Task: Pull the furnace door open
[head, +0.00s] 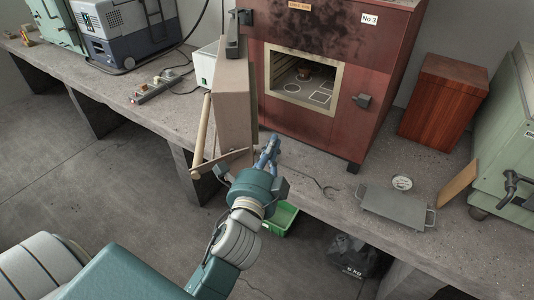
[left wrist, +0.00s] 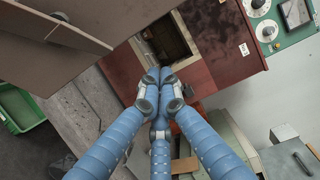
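The red-brown furnace (head: 330,40) stands on the bench, its square chamber opening showing. Its thick door (head: 233,105) is swung far out to the left, standing edge-on towards me. The door's pale wooden bar handle (head: 201,135) is on its outer, left side. My left gripper (head: 268,145) is to the right of the door, on its inner side, in front of the furnace. In the left wrist view its blue fingers (left wrist: 160,76) come together with nothing seen between them. The door (left wrist: 110,15) fills the upper left there. I cannot tell whether gripper and door touch. My right gripper is not in view.
A small pot (head: 304,72) sits inside the chamber. A green crate (head: 280,219) is below the bench edge.

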